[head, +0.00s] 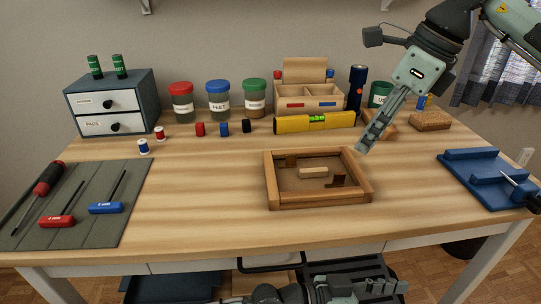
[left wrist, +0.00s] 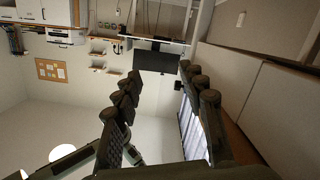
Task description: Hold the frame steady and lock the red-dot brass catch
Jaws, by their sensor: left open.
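A wooden frame (head: 318,202) lies flat on the desk near the middle. Inside it are a dark brown piece (head: 291,160) at the back left, another dark brown piece (head: 338,181) at the front right, and a pale block (head: 313,172) in the centre. No red dot or brass catch can be made out at this size. My right gripper (head: 366,146) points down just above the frame's back right corner; its fingers show side-on, so their opening is unclear. My left gripper is low at the front, below the desk top; in the left wrist view its fingers (left wrist: 160,70) are apart and empty.
A yellow level (head: 290,124) and a wooden organiser (head: 327,97) stand behind the frame. A screwdriver mat (head: 100,230) lies left, a blue fixture (head: 475,175) right. Jars, spools and a drawer box (head: 112,100) line the back.

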